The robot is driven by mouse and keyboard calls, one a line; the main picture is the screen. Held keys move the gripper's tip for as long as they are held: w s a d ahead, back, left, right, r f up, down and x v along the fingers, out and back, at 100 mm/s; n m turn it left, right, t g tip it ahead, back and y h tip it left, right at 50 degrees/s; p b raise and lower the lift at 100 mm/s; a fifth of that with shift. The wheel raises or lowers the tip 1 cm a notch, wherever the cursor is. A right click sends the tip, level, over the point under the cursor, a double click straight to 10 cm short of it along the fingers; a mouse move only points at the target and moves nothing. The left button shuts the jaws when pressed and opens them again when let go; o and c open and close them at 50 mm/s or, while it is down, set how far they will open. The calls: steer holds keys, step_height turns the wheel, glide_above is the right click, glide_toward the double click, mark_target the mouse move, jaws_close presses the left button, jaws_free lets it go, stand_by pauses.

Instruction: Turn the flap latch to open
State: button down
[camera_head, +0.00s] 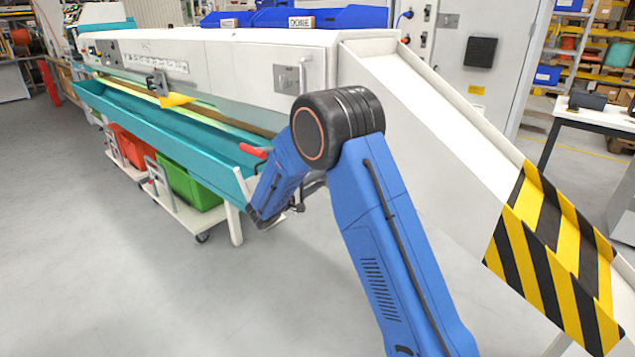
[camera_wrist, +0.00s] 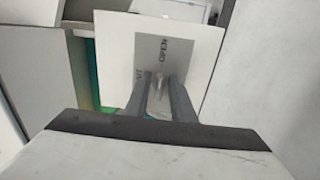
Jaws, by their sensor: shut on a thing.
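In the wrist view the flap latch (camera_wrist: 158,79) is a small light metal handle on a grey label plate (camera_wrist: 165,50). The plate sits on a white panel (camera_wrist: 118,38). The word OPEN reads sideways above the handle, and letters of a second word show to its left, partly hidden by a finger. My gripper (camera_wrist: 160,88) has its two dark fingers closed around the handle. The handle's far end points up toward the plate, and its exact angle is hard to tell. In the head view my blue arm hides the fingers and the latch.
A long teal trough (camera_head: 165,125) runs along the white machine. A red-tipped lever (camera_head: 253,151) is close to my forearm. A green crate (camera_head: 190,186) and an orange crate (camera_head: 132,147) stand below. A white chute (camera_head: 430,105) with a striped end (camera_head: 553,255) slopes right. The floor in front is clear.

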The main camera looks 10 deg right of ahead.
steer(key=shift+s+f, duration=0.1)
steer(key=c, duration=1.8)
jaws_free()
steer(key=shift+c, duration=0.2)
steer(key=v, duration=1.7)
steer(key=shift+a, duration=0.15)
steer(key=shift+s, duration=0.1)
